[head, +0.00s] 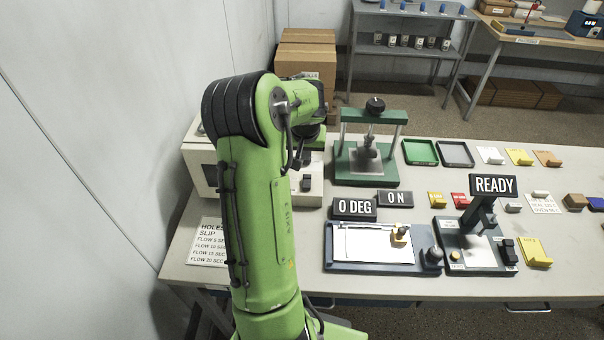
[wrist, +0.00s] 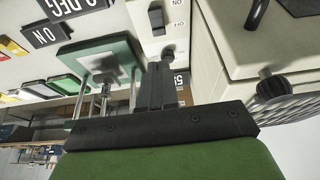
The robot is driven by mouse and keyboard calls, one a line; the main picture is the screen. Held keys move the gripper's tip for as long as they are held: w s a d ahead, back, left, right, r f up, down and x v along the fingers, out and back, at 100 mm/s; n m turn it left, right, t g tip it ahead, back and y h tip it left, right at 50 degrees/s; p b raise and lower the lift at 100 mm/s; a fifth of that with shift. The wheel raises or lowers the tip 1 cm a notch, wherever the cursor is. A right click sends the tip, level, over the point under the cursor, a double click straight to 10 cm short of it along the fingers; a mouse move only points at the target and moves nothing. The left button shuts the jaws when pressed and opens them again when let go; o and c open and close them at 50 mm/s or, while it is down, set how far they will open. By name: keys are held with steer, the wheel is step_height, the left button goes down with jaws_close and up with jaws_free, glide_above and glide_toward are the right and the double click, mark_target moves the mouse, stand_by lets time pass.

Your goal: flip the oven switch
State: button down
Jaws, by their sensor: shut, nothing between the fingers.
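The cream oven (head: 197,158) stands at the left end of the bench, mostly hidden behind my green arm. Its black rocker switch (head: 306,183) shows on the panel right of the arm. In the wrist view the switch (wrist: 157,19) sits near the top of the pale panel, with ON and OFF lettering beside it. My gripper (wrist: 160,72) is shut and empty, its fingertips pointing toward the panel near a small dark knob (wrist: 168,54). The tips look apart from the switch; whether they touch anything is unclear. In the head view the fingers are hidden by my arm.
A green press (head: 367,170) stands right of the oven. In the wrist view the oven body (wrist: 235,30) with a black knob (wrist: 272,86) is close on the right.

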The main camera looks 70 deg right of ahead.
mark_target(306, 177)
steer(key=x, duration=1.4)
steer(key=shift+s+a+f, duration=0.1)
steer(key=shift+a, duration=0.2)
